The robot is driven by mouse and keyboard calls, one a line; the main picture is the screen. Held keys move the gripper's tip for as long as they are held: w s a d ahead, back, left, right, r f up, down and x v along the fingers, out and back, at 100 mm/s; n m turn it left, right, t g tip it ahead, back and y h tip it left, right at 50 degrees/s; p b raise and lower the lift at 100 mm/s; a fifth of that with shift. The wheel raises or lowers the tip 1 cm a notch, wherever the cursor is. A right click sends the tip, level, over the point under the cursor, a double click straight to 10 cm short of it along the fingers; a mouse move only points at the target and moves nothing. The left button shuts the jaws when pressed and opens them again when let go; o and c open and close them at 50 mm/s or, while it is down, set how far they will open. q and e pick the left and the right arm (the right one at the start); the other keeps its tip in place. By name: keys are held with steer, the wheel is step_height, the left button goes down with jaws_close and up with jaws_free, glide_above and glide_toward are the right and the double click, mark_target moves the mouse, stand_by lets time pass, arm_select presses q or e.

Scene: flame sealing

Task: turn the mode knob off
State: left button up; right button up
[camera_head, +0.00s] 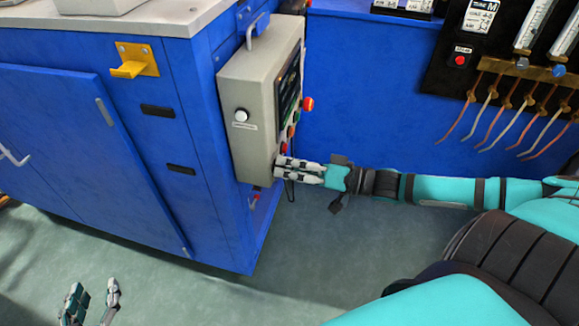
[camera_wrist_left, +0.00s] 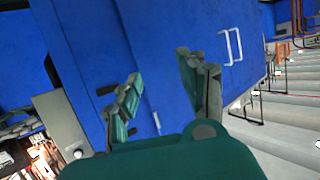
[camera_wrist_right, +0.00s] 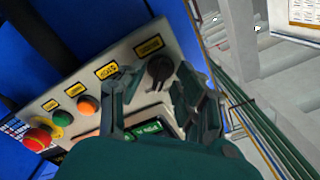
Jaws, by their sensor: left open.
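The black mode knob (camera_wrist_right: 159,69) is at the end of a row of buttons on the grey control panel (camera_wrist_right: 183,40) in the right wrist view. My right gripper (camera_wrist_right: 156,80) is open, with one finger on each side of the knob in that picture; I cannot tell whether they touch it. In the head view my right gripper (camera_head: 277,168) is at the lower edge of the grey control box (camera_head: 238,80), and the knob is hidden there. My left gripper (camera_head: 95,290) is open and empty, low at the bottom left, and its fingers show in the left wrist view (camera_wrist_left: 160,75).
Orange (camera_wrist_right: 87,105), green (camera_wrist_right: 62,118) and red (camera_wrist_right: 37,139) buttons line the panel beside the knob. The box hangs on a blue cabinet (camera_head: 120,200) with a yellow bracket (camera_head: 135,60). Hoses (camera_head: 500,110) hang at the right. The floor (camera_head: 300,250) looks clear.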

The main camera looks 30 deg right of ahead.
jaws_close()
